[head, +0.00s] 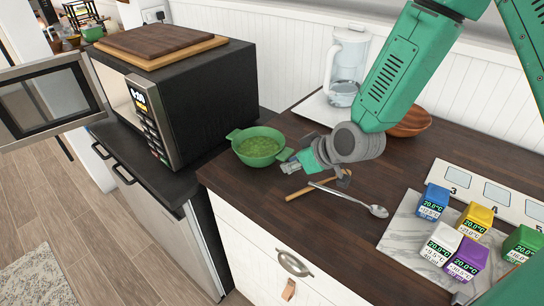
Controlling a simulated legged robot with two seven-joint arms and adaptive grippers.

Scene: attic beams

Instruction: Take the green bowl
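The green bowl (259,152) stands upright on the dark wooden counter, near its left end beside the microwave. It has two small side handles and green contents. My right gripper (299,163) comes in from the upper right and is low over the counter, just right of the bowl. Its tip is close to the bowl's right handle; I cannot tell whether they touch. The wrist hides part of the fingers, so their opening is unclear. My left gripper is not in view.
A wooden-handled utensil (312,187) and a metal spoon (352,200) lie in front of the gripper. The microwave (187,100) has its door open.

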